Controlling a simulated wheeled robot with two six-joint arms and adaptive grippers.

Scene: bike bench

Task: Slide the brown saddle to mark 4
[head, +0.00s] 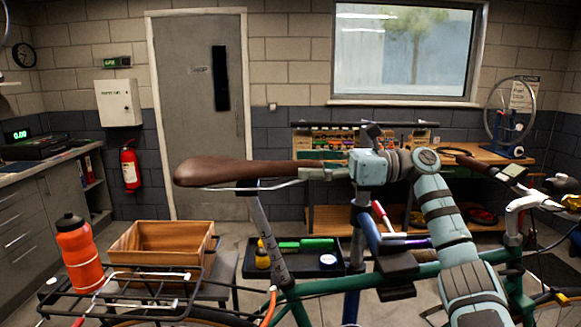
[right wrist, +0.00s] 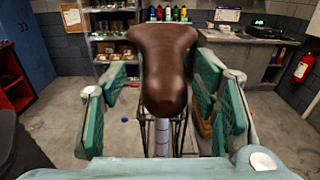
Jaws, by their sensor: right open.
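The brown saddle (head: 232,172) sits on a silver seat post (head: 272,242) with marks along it, rising from the green bike frame. The mark numbers are too small to read. My right gripper (head: 312,172) is level with the saddle, at its right end. In the right wrist view the saddle (right wrist: 166,62) lies between the two open teal-padded fingers of the gripper (right wrist: 164,78), with a gap on each side. The post (right wrist: 162,140) shows below it. My left gripper is not in view.
A rear rack (head: 120,290) with an orange bottle (head: 79,253) is at the left. Behind are a wooden box (head: 160,243) and a dark tool tray (head: 290,268). Handlebars (head: 525,203) stand at the right, and a workbench (head: 480,152) is behind.

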